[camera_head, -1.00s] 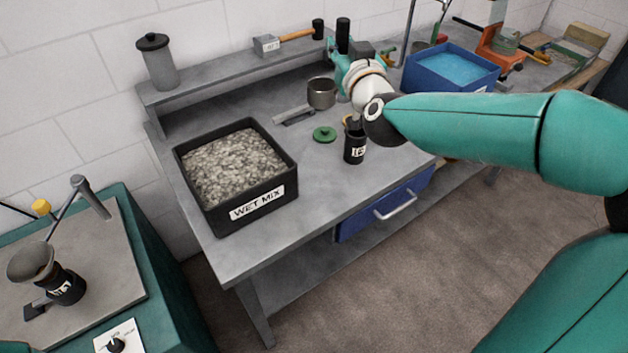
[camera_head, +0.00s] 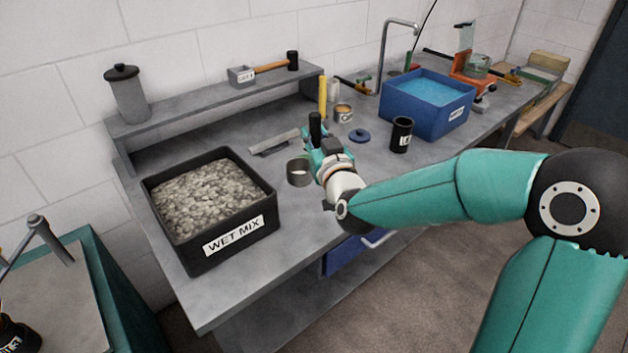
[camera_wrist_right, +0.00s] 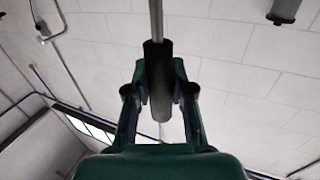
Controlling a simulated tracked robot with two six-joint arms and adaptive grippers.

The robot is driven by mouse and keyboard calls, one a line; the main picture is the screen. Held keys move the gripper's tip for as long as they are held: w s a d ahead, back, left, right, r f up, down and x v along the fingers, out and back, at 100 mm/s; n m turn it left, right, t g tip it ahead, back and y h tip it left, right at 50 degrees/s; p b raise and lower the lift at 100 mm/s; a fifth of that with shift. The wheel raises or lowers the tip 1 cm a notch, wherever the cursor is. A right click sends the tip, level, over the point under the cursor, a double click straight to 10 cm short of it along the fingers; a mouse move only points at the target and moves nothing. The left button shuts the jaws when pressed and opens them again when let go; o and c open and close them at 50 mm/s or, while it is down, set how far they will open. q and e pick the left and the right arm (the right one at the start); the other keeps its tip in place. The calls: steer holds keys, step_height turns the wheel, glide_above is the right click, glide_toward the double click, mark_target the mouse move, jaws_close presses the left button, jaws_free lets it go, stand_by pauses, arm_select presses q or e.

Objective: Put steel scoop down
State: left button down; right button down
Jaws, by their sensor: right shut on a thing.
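The steel scoop's round grey bowl (camera_head: 299,172) shows in the head view just left of my right gripper (camera_head: 322,158), over the bench. The gripper is shut on the scoop's black handle (camera_head: 315,128), whose end sticks up above the fingers. In the right wrist view the dark handle (camera_wrist_right: 158,80) stands between the fingers, with a thin steel rod (camera_wrist_right: 156,18) running out of the picture at the top. I cannot tell whether the bowl touches the bench. My left gripper is not in view.
A black WET MIX tub (camera_head: 185,245) stands left on the grey bench (camera_head: 235,290). A flat grey bar (camera_head: 274,142) lies behind the bowl. A blue lid (camera_head: 360,136), a black jar (camera_head: 401,135) and a blue water bin (camera_head: 440,118) stand right. My arm hides some bench.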

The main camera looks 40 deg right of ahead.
mark_target(298, 175)
step_height(298, 175, down, 10)
steer(key=shift+f, duration=0.25)
stand_by(0.3)
steer(key=shift+f, duration=0.1)
steer(key=c, duration=1)
jaws_free()
